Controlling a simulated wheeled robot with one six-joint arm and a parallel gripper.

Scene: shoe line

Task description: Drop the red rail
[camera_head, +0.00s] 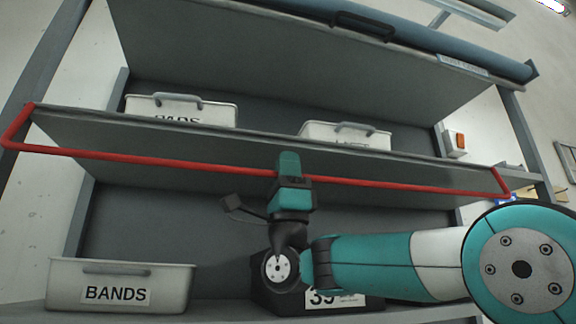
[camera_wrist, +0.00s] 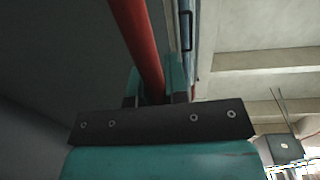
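The red rail (camera_head: 150,159) is a long bar with a short arm at each end. It runs across the front of the middle shelf, a little out from and below its front edge. My gripper (camera_head: 289,164) is at the middle of the rail, fingers pointing up, and hides a short piece of it. In the wrist view the rail (camera_wrist: 138,40) passes between the two teal fingers (camera_wrist: 152,82), which lie close against it on both sides. The gripper looks shut on the rail.
White bins (camera_head: 222,115) (camera_head: 318,132) stand on the middle shelf (camera_head: 400,163) behind the rail. A bin labelled BANDS (camera_head: 170,286) stands at the lower left. A black bin (camera_head: 262,297) is behind my arm.

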